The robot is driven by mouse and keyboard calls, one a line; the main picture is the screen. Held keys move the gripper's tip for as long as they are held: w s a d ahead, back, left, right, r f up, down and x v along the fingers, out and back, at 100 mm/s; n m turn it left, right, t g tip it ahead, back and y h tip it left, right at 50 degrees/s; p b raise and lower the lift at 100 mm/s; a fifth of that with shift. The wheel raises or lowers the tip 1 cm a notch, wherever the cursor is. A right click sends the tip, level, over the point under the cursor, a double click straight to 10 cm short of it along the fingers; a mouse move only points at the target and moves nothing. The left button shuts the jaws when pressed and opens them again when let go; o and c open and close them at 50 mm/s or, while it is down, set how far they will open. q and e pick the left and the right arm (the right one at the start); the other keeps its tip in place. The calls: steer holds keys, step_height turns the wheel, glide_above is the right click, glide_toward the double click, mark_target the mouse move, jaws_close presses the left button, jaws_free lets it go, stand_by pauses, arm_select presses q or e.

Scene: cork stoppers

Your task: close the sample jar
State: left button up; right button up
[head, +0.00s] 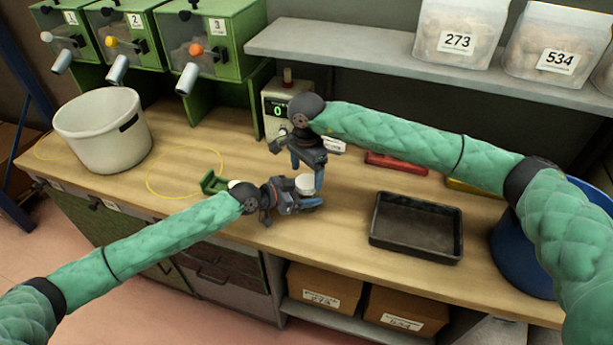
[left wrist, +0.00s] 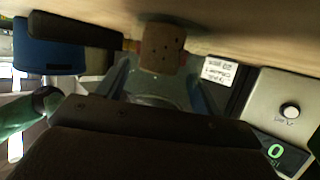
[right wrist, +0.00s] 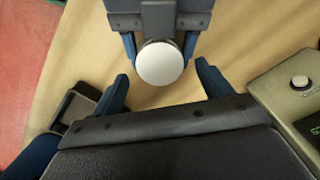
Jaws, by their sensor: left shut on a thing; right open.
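The sample jar is a small clear jar; in the left wrist view a brown speckled cork (left wrist: 163,48) shows within its glass (left wrist: 155,98). A round white lid (right wrist: 160,64) sits on top of the jar and also shows in the head view (head: 305,184). I cannot tell whether it is tight. My left gripper (head: 303,203) is shut on the jar and holds it upright, low over the bench. My right gripper (head: 308,172) is open and points down, its fingers on either side of the lid, apart from it in the right wrist view (right wrist: 162,78).
A dark tray (head: 375,238) and a blue bin (head: 508,262) are at the right. A white bucket (head: 80,150), a yellow loop (head: 150,190) and a small green scoop (head: 212,183) are at the left. A shelf (head: 350,55) overhangs the back.

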step_height(320, 180, up, 2)
steer(key=shift+c, duration=0.4)
